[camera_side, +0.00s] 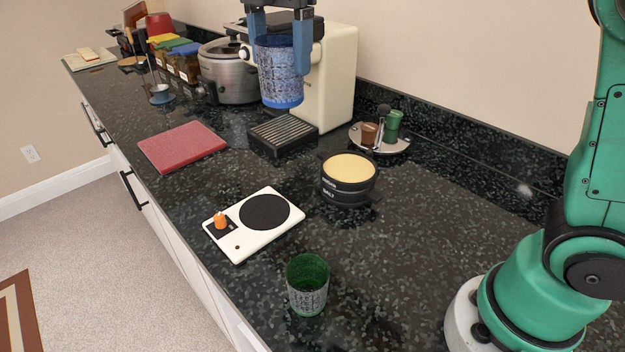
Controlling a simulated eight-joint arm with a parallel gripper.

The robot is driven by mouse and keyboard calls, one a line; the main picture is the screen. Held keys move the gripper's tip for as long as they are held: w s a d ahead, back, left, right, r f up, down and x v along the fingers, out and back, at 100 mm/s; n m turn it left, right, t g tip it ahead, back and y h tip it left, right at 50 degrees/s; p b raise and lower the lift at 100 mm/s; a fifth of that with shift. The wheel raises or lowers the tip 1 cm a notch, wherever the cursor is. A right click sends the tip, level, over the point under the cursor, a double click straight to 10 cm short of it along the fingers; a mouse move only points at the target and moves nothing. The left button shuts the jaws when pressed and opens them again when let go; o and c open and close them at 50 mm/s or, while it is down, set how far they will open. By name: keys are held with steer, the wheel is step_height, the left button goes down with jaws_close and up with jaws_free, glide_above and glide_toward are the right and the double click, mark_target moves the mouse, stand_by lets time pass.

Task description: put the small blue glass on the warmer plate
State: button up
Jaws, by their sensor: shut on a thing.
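The small blue glass (279,75) is between the fingers of my gripper (281,50), which is shut on it. The glass is upright and held in the air, in front of the cream coffee machine (335,75) and above its slotted drip tray (283,134) in the picture. The warmer plate (250,239) is a white slab with a round black disc (265,212) and an orange knob (221,220). It lies near the counter's front edge, and its disc is bare. My gripper is well behind and above it in the picture.
A green glass (307,284) stands near the warmer plate. A black salt container (348,181) stands behind it. A red mat (182,146) lies to the left. A grey cooker (229,71) and a round tray (379,142) with small items stand farther back. The right counter is fairly clear.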

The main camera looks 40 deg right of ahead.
steer(key=w+a+f+m, duration=0.1)
steer(key=w+m, duration=0.1)
steer(key=w, duration=0.3)
glide_above(265, 211)
step_height(265, 211, down, 21)
steer(key=shift+r, duration=0.1)
stand_by(0.3)
steer(key=shift+f, duration=0.2)
steer(key=o, duration=1.3)
steer(key=shift+o, duration=0.2)
step_height(265, 211, up, 12)
steer(key=f, duration=0.1)
steer(key=s+d+f+m+t, duration=0.3)
steer(key=s+d+m+t, duration=0.4)
steer(key=s+m, duration=0.6)
steer(key=d+m, duration=0.1)
steer(key=m, duration=0.4)
steer(key=shift+s+d, duration=0.15)
steer(key=shift+d, duration=0.15)
